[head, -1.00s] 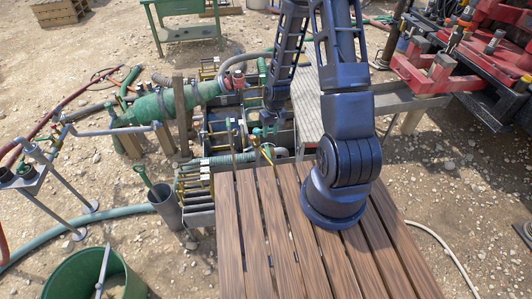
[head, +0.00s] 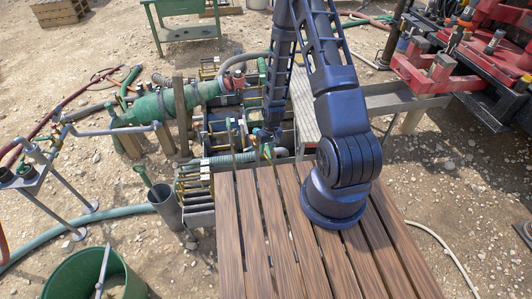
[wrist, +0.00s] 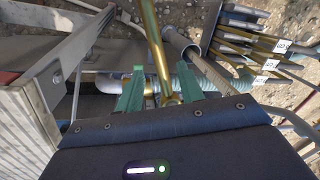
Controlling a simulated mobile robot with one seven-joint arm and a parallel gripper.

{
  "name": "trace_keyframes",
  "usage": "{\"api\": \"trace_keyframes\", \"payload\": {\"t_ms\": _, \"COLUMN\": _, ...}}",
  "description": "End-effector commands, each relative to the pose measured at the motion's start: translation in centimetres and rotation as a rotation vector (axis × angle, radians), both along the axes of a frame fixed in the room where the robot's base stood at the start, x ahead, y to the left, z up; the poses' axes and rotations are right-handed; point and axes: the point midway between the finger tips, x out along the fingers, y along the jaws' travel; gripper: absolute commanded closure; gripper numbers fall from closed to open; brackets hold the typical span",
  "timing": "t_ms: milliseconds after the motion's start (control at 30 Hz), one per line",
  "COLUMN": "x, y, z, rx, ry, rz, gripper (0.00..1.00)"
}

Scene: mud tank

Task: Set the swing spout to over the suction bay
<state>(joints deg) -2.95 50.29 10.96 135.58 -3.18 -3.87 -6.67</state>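My gripper (head: 268,143) points down over the tank at the near end of its bays, and also shows in the wrist view (wrist: 159,88). Its two green fingers are apart. A slim brass-coloured bar (wrist: 155,45) runs down the picture between them, with bare space beside it; I cannot tell whether either finger touches it. A pale pipe elbow (wrist: 112,84) and a ribbed green-grey hose (wrist: 215,80) lie beyond the fingers. I cannot tell for sure which of these belongs to the swing spout. The suction bay is not clearly distinguishable; my arm hides part of the tank.
A slatted wooden deck (head: 258,235) lies in front of the tank. A green pump body (head: 165,106) stands left of it, a grey cylinder with a green-handled tool (head: 167,208) at its near left. A metal grating walkway (head: 302,105) borders the right side.

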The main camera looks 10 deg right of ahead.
Motion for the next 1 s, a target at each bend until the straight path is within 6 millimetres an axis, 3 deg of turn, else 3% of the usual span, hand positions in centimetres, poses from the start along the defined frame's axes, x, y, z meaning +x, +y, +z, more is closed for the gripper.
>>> {"api": "trace_keyframes", "payload": {"t_ms": 300, "x": -0.2, "y": 0.4, "z": -2.7, "rx": 0.000, "ry": 0.001, "rz": 0.000, "gripper": 0.62}}
{"api": "trace_keyframes", "payload": {"t_ms": 700, "x": -0.2, "y": 0.4, "z": -3.1, "rx": 0.000, "ry": 0.001, "rz": 0.000, "gripper": 0.62}}
{"api": "trace_keyframes", "payload": {"t_ms": 900, "x": -0.2, "y": 0.4, "z": -3.1, "rx": 0.000, "ry": 0.001, "rz": 0.000, "gripper": 1.00}}
{"api": "trace_keyframes", "payload": {"t_ms": 1000, "x": -0.2, "y": 0.4, "z": -3.1, "rx": 0.000, "ry": 0.001, "rz": 0.000, "gripper": 1.00}}
